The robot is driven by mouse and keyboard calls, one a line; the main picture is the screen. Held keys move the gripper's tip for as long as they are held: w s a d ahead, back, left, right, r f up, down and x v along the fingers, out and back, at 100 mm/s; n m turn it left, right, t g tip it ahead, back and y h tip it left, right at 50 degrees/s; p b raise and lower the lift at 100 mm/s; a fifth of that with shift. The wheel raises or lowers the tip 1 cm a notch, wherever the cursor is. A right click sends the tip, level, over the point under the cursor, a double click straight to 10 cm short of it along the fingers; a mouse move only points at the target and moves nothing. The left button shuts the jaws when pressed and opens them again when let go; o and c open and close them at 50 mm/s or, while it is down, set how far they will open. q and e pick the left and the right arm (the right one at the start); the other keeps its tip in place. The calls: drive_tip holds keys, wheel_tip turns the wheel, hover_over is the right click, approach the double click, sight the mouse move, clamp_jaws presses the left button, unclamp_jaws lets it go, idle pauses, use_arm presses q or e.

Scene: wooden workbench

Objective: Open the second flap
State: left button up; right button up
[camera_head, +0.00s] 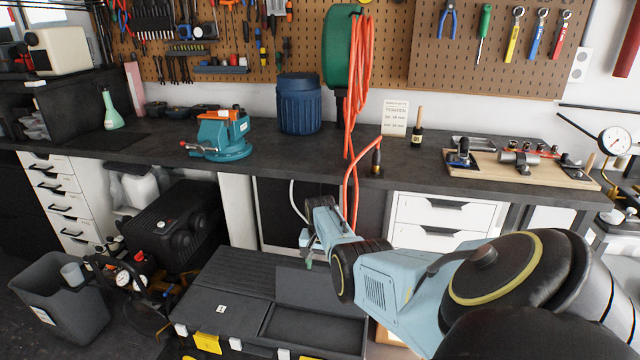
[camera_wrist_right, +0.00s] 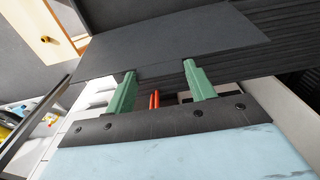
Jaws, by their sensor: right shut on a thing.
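A black toolbox (camera_head: 262,348) with yellow latches stands low in front of the bench in the head view. Its left flap (camera_head: 215,309), with a small white label, lies flat. On the right, a flap (camera_head: 318,287) stands raised at the back of an open, dark compartment (camera_head: 312,328). My right gripper (camera_head: 308,258) is at this flap's far edge. In the wrist view the green fingers (camera_wrist_right: 160,82) meet the edge of the dark flap panel (camera_wrist_right: 175,40) and are shut on it; the exact contact is partly hidden. My left gripper is not in view.
The dark workbench (camera_head: 270,170) runs behind, with a blue vise (camera_head: 222,135) and a blue bin (camera_head: 299,103) on it. An orange hose (camera_head: 355,100) hangs down near my right wrist. A compressor (camera_head: 172,232) and a grey waste bin (camera_head: 62,298) stand to the left.

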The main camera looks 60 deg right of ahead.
drive_tip(key=shift+w+d+r, duration=0.1)
drive_tip(key=shift+d+r, duration=0.05)
drive_tip(key=shift+d, duration=0.15)
drive_tip(key=o, duration=1.4)
drive_tip(key=shift+a, duration=0.15)
drive_tip(key=shift+r+p, duration=0.35)
drive_tip(key=shift+r, duration=0.05)
wheel_tip(320, 180, up, 12)
drive_tip(key=p, duration=0.4)
drive_tip(key=shift+s+a+r, duration=0.2)
drive_tip(key=shift+s+a, duration=0.05)
drive_tip(key=shift+a, duration=0.15)
